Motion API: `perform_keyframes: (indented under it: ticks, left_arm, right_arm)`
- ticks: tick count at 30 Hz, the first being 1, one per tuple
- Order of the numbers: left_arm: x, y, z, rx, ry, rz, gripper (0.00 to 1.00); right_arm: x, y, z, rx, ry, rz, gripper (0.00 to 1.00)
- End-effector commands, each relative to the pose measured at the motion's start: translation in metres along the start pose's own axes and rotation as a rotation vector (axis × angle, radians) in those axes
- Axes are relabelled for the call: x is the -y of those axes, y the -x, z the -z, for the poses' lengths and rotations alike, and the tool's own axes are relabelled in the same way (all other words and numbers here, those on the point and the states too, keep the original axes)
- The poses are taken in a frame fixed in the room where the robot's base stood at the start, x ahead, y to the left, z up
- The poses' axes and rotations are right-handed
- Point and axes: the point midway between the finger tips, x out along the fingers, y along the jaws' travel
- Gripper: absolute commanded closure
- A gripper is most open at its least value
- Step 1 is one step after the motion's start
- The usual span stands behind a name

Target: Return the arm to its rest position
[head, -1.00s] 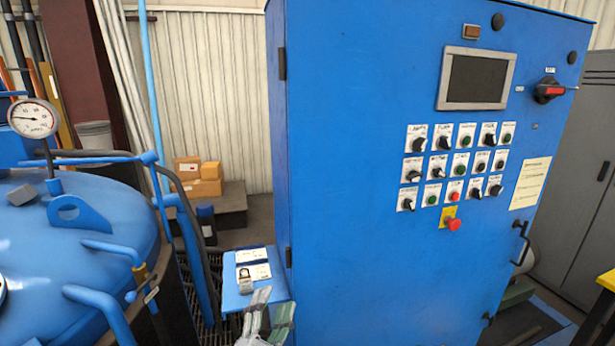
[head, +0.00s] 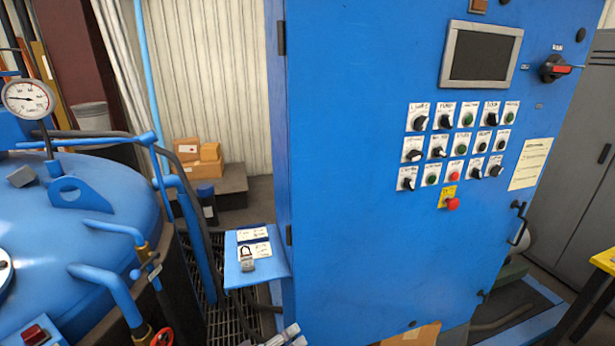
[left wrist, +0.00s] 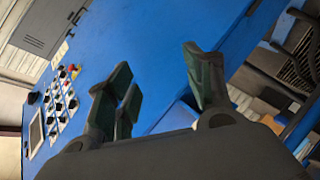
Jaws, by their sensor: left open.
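My left gripper (left wrist: 160,80) shows in the left wrist view with its two green-padded fingers spread apart and nothing between them. The blue control cabinet (left wrist: 145,50) lies beyond the fingers, tilted in that view. In the head view only a small grey piece, probably of my left gripper, shows at the bottom edge, below the small blue shelf; the rest is out of frame. The cabinet (head: 370,240) stands upright at the centre there. My right gripper is in neither view.
A blue furnace vessel (head: 60,245) with pipes and a gauge (head: 28,98) stands at left. A yellow-topped table (head: 604,262) is at right.

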Motion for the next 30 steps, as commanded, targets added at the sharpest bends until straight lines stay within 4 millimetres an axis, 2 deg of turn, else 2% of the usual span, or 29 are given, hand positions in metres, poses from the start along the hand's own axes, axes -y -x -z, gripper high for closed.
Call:
perform_keyframes:
  ticks: [8, 15, 21, 30]
  left_arm:
    - [0.062, 0.026, -0.02, 0.163, -0.25, 0.254, 0.47]
    - [0.117, 0.065, -0.029, 0.321, -0.423, 0.479, 0.47]
    - [0.145, 0.094, -0.031, 0.421, -0.5, 0.611, 0.47]
    - [0.169, 0.125, -0.031, 0.516, -0.556, 0.731, 0.47]
  right_arm:
    - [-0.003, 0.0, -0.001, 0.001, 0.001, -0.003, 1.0]
    - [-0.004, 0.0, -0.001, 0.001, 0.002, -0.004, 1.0]
    - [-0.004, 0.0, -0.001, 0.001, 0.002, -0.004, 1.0]
    - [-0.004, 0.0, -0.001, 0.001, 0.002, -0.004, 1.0]
